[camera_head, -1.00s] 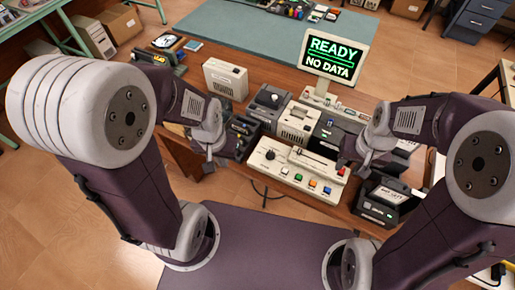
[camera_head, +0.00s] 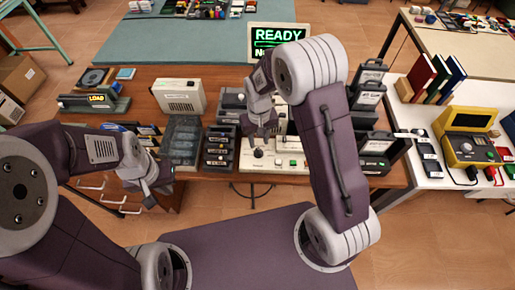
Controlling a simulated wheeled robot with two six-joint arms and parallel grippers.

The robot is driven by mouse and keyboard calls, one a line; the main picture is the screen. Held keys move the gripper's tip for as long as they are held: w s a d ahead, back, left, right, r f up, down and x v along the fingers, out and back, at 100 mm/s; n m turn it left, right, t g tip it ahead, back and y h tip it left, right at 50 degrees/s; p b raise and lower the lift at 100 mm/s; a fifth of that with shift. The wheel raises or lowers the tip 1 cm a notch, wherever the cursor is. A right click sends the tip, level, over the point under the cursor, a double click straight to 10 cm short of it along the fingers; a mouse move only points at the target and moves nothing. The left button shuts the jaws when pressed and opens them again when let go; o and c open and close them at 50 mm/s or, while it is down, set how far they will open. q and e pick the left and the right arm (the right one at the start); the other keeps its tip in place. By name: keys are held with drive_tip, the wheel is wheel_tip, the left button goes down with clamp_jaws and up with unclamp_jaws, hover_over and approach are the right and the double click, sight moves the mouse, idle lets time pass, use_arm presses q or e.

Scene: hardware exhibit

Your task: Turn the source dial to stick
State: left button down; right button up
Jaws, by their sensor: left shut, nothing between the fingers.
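The cream console (camera_head: 250,164) stands at the front edge of the workbench, with a black round dial (camera_head: 258,153) on its left part and coloured buttons to the right. The dial's pointer and markings are too small to read. My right gripper (camera_head: 262,138) points down just above and behind the dial, covering part of the console. I cannot tell whether it touches the dial or how wide its fingers are. My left gripper (camera_head: 163,196) is shut and empty at the bench's front edge, left of the console. A screen (camera_head: 268,37) shows READY, its lower line partly hidden by my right arm.
Cartridge racks (camera_head: 220,148) stand close left of the console, black devices (camera_head: 378,143) to its right. A cream box (camera_head: 179,95) and a LOAD device (camera_head: 95,100) are further left. A white side table (camera_head: 408,114) with a yellow instrument (camera_head: 468,146) is at the right.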

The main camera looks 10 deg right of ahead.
sight(259, 150)
wheel_tip(259, 150, down, 5)
drive_tip(key=shift+w+a, duration=0.1)
drive_tip(key=shift+d+f, duration=0.2)
drive_tip(key=shift+f, duration=0.3)
drive_tip(key=shift+a, duration=0.15)
drive_tip(key=shift+c, duration=1.2)
clamp_jaws()
